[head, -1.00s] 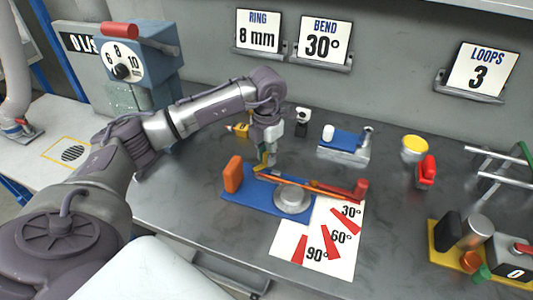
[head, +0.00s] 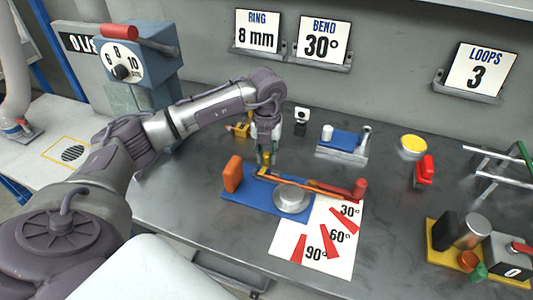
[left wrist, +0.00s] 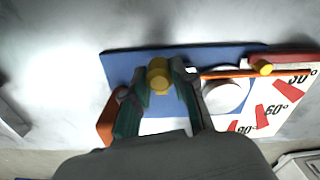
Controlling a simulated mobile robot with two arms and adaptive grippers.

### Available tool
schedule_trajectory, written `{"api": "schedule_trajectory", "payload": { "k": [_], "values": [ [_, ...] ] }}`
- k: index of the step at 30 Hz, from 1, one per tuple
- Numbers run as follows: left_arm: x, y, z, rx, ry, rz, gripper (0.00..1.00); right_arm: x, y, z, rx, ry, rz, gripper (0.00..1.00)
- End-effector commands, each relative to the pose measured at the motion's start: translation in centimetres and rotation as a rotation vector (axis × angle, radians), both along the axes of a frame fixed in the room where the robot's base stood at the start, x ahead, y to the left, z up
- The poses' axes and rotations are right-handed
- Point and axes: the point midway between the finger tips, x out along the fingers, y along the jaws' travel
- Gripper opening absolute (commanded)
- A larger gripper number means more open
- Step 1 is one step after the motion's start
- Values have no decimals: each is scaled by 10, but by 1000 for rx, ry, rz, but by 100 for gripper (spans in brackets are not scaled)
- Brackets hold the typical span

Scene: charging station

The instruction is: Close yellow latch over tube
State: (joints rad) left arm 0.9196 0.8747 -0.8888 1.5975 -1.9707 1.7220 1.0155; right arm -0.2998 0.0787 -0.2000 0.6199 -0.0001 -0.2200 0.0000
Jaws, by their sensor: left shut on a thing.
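The blue bending plate (head: 235,205) lies on the bench, with an orange block (head: 232,174) at its left end and a round grey disc (head: 291,199) near its middle. A thin orange tube (head: 310,188) runs across the plate above the disc, beside the red lever (head: 345,194). My left gripper (head: 265,160) points down at the tube's left end, shut on the yellow latch (head: 263,171). In the left wrist view the latch's yellow round end (left wrist: 159,73) sits between the fingers (left wrist: 163,88). The fingers partly hide the latch and the tube's end. My right gripper is out of view.
A white angle sheet (head: 312,250) with red marks lies in front of the plate. A blue-topped fixture (head: 343,143), a yellow-topped cup (head: 413,147) and a metal rack (head: 502,172) stand behind and right. A yellow tray (head: 440,256) is at the front right.

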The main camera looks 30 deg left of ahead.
Motion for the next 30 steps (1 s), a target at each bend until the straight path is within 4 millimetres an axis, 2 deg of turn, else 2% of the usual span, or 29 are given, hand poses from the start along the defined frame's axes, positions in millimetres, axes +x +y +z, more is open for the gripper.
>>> {"api": "schedule_trajectory", "payload": {
  "k": [14,15,19,30],
  "values": [
    [1,0,1,0,-2,14,0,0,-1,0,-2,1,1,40],
    [1,0,1,0,-2,14,31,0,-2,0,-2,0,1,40],
    [0,0,1,0,-1,13,51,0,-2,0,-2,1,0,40],
    [0,0,6,0,-1,12,51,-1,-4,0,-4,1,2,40]
  ]
}}
